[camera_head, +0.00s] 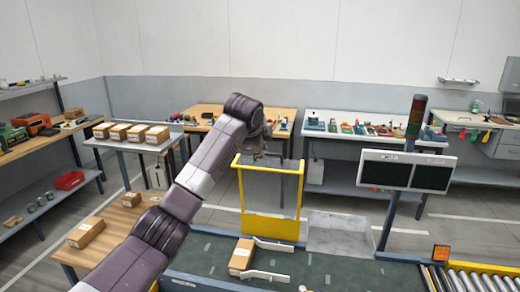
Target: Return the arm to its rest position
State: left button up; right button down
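My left arm (195,175) comes in from the lower left and reaches up to the middle of the view. Its wrist bends over at the top. My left gripper (262,154) hangs below the wrist in front of the yellow frame. It is small and dark there, and its fingers cannot be made out. No object is seen in it. My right gripper is not in view.
A cardboard box (241,257) lies on the dark conveyor belt (335,272) beside white guides. The yellow frame (271,222) stands behind the belt. A signal tower (416,115) and a double screen (406,172) stand at right. Boxes (87,232) rest on a wooden table at left.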

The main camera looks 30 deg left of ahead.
pick_arm(q)
jog(key=shift+v, duration=0.8)
